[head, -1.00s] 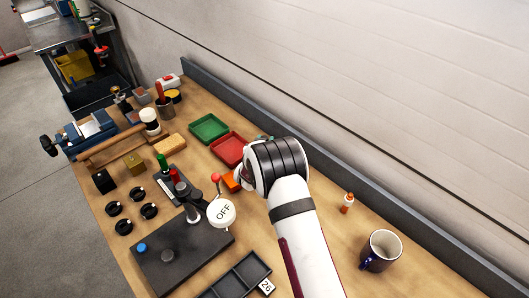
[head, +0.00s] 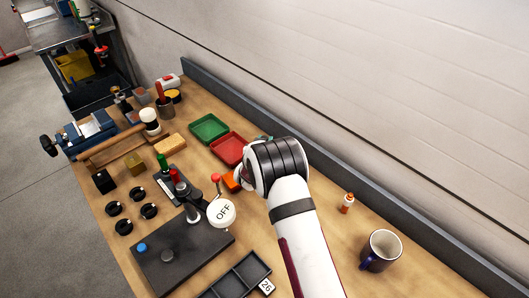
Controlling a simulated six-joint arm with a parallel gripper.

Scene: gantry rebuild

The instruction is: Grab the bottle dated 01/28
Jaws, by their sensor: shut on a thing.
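A small white bottle with an orange band (head: 347,203) stands on the bench right of my arm. Any date on it is too small to read.
A lever stand with an "OFF" disc (head: 221,213) is at left. A mug (head: 381,250) stands at right.

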